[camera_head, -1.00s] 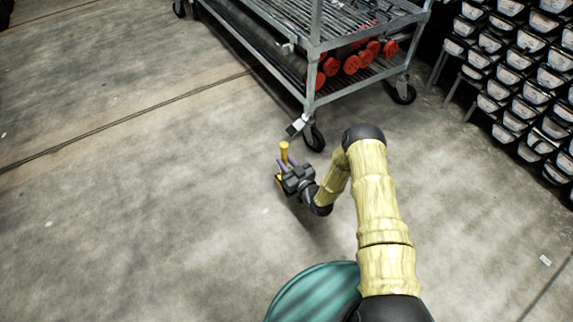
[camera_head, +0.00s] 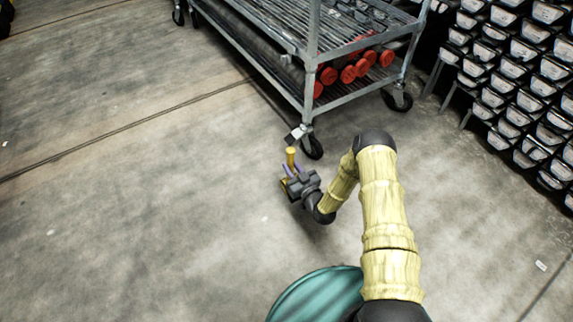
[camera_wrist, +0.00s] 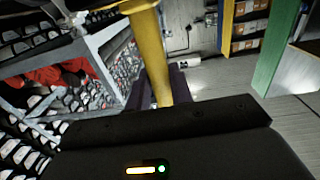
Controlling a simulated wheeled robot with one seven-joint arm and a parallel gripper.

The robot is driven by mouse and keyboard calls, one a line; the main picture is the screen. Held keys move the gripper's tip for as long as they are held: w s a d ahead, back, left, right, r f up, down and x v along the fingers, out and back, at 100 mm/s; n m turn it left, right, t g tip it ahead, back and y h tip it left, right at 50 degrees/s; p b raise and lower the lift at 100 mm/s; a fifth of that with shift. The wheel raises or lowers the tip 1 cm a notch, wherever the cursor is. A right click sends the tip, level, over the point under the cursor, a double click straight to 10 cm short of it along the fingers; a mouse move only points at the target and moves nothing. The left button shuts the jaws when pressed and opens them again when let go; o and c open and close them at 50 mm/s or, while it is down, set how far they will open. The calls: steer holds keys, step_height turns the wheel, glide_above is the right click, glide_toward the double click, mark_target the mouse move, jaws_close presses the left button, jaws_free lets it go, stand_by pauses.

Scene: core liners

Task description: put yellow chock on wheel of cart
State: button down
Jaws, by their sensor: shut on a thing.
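My gripper (camera_head: 292,168) is shut on the yellow chock (camera_head: 291,153), whose upright yellow post rises between the purple fingers. The post also shows in the wrist view (camera_wrist: 149,52), running up from the fingers. The lower part of the chock is mostly hidden behind my gripper. The cart (camera_head: 313,72) is a grey metal rack on casters. Its nearest wheel (camera_head: 313,147), a black caster, stands on the floor just up and right of my gripper, apart from the chock. Another cart wheel (camera_head: 398,101) is farther right.
Red-ended cylinders (camera_head: 348,74) lie on the cart's lower shelf. A rack of black bins with pale labels (camera_head: 524,50) stands at the right. The concrete floor (camera_head: 130,200) to the left is clear.

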steer(key=s+d+r+m+t+h+p, duration=0.1)
steer(key=d+r+m+h+p, duration=0.2)
steer(key=d+r+p, duration=0.3)
steer(key=s+d+r+m+t+h+p, duration=0.1)
steer(key=d+r+h+p, duration=0.5)
steer(key=r, duration=0.8)
steer(key=s+d+m+p, duration=0.1)
steer(key=d+m, duration=0.1)
steer(key=d, duration=0.1)
steer(key=shift+s+d+r+t, duration=0.15)
steer(key=shift+d+r+t, duration=0.05)
steer(key=shift+d+t, duration=0.1)
steer(key=shift+a, duration=0.1)
